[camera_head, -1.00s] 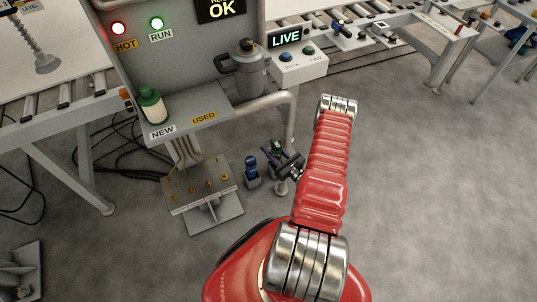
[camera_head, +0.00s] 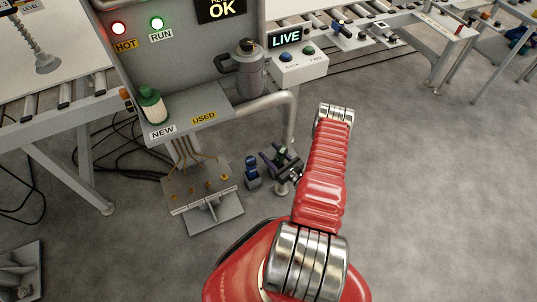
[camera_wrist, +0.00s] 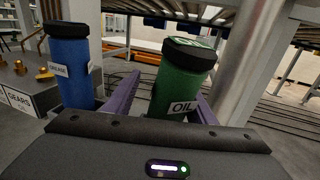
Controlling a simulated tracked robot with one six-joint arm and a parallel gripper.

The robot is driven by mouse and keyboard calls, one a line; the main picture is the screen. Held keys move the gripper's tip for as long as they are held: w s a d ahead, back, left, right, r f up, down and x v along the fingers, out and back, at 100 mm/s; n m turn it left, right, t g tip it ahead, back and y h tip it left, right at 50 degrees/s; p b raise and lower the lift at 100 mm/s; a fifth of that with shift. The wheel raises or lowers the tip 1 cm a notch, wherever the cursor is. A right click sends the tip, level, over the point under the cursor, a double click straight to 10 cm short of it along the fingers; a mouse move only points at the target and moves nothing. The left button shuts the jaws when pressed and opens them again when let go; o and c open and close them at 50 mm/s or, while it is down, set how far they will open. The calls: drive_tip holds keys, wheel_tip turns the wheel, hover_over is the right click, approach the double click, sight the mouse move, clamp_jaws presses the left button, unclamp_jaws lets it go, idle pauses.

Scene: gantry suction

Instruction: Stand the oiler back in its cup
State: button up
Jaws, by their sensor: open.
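The oiler is a green bottle with a dark cap and an OIL label; it fills the middle of the wrist view (camera_wrist: 182,82) and leans a little to the right there. In the head view it is a small green shape (camera_head: 281,152), partly covered by my gripper. My gripper (camera_wrist: 168,97) is open, with one purple finger on each side of the oiler's lower body. I cannot tell whether either finger touches it. My gripper also shows in the head view (camera_head: 279,160). The oiler's base is hidden behind my gripper, and I cannot make out its cup.
A blue GREASE bottle (camera_wrist: 68,62) stands close on the left, also seen in the head view (camera_head: 252,166). A pale post (camera_wrist: 249,65) rises just right of the oiler. A grey block with brass fittings (camera_head: 208,212) lies left. Open floor (camera_head: 440,190) extends right.

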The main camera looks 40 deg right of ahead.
sight(281, 162)
drive_tip(key=shift+s+a, duration=0.15)
drive_tip(key=shift+s, duration=5.85)
drive_tip(key=shift+s, duration=0.15)
